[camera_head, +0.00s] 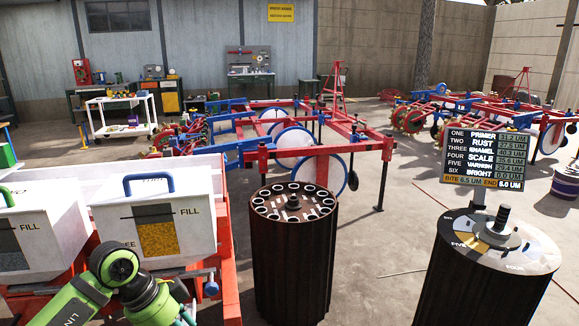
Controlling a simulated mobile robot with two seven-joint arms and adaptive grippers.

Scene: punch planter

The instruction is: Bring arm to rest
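My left arm, green and black, comes in at the bottom left, in front of the white hopper boxes. Its elbow-like joint shows, and the arm then bends down to the bottom edge. My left gripper is not visible. My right arm and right gripper do not show. I cannot see whether either gripper holds anything.
A dark drum (293,250) with a ring of holes stands in the middle. A second drum (470,285) with a sign board (487,157) stands right. Floor shows between the drums.

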